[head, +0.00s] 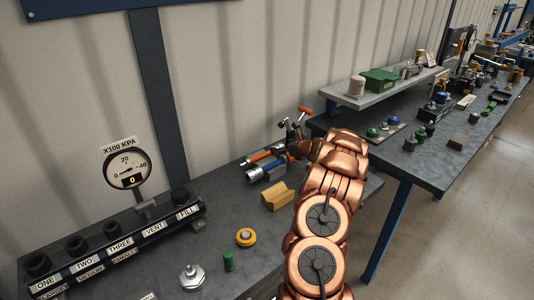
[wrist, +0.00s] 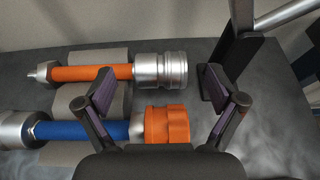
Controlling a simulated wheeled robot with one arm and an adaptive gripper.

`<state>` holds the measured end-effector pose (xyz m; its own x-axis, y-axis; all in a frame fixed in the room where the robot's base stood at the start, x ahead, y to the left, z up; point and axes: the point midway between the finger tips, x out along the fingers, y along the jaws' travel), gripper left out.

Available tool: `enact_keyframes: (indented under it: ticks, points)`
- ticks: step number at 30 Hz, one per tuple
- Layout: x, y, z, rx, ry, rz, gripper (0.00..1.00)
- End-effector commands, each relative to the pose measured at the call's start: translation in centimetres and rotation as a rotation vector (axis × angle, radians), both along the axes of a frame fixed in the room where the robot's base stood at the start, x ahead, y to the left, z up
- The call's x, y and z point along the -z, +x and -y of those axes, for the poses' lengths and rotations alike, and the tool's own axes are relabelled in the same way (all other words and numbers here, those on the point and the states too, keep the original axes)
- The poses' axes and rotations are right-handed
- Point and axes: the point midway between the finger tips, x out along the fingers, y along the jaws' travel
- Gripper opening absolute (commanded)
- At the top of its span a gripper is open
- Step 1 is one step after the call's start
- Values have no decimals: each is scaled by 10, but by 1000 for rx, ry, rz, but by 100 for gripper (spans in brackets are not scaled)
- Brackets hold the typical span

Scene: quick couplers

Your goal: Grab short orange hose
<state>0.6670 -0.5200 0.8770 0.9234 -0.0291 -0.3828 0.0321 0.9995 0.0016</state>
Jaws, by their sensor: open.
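The short orange hose (wrist: 80,73) lies on grey rests in the wrist view, with a small silver fitting at its left end and a large silver coupler (wrist: 162,70) at its right. It also shows in the head view (head: 258,156), near the wall. My gripper (wrist: 160,78) is open and empty. In the wrist view its left finger overlaps the hose near the coupler, and its right finger is past the coupler's right end. I cannot tell its height above the hose. In the head view my arm partly hides the gripper.
A blue hose (wrist: 85,130) with an orange coupler (wrist: 167,126) lies parallel and close to the orange hose. A dark stand (wrist: 243,45) rises at the right of the wrist view. A yellow block (head: 277,196) and a labelled manifold (head: 120,245) are on the same bench.

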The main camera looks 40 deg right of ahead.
Motion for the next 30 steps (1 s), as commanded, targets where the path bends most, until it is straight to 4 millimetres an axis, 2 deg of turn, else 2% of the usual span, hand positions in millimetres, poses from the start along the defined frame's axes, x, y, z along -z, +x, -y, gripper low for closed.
enact_keyframes:
  ticks: [6, 17, 30]
  points:
    - [5, 16, 1, -1, -4, -1, 94]
    - [7, 19, 1, 0, -2, 1, 94]
    - [8, 19, 1, -1, -2, 0, 48]
